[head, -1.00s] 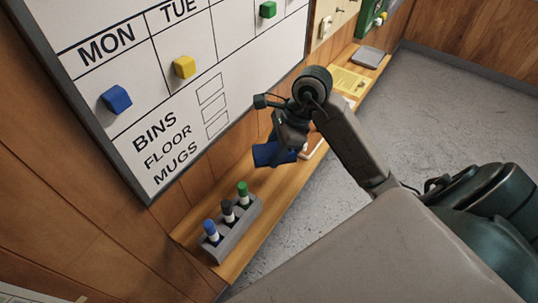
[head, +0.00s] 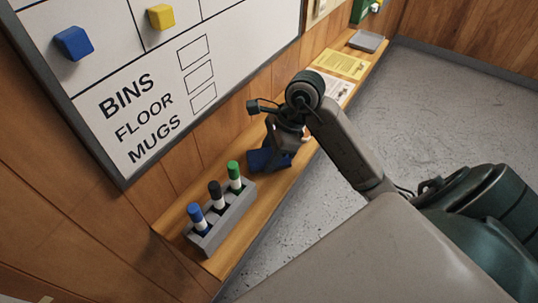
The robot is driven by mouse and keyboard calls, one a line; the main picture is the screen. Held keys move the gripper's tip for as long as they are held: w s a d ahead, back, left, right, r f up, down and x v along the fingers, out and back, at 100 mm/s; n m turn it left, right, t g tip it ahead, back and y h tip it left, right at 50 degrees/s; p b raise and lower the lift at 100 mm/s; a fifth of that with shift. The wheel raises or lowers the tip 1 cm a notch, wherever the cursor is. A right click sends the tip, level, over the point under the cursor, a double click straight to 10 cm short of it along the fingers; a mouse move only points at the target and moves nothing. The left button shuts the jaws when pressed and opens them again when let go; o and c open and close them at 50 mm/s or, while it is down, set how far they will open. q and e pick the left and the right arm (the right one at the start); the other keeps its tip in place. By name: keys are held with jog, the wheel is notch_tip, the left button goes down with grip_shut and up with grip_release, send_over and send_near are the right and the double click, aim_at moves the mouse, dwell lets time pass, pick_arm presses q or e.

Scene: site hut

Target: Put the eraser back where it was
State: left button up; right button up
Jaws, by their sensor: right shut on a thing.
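The eraser, a dark blue block (head: 262,160), is in the jaws of my right gripper (head: 276,150). The gripper is shut on it and partly hides it. The eraser is over the wooden shelf (head: 205,190) below the whiteboard, just beyond the grey marker holder. I cannot tell whether it touches the shelf. My left gripper is not in view.
The grey holder (head: 226,220) carries a blue, a black and a green marker near the shelf's near end. The whiteboard (head: 95,70) has blue (head: 73,43) and yellow (head: 160,17) magnets. Papers (head: 340,62) and a grey tray (head: 366,40) lie farther along the shelf.

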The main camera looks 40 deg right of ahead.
jog(key=o, duration=0.9)
jog(key=b+v, duration=0.1)
jog(key=v, duration=1.1)
jog(key=shift+r, duration=0.1)
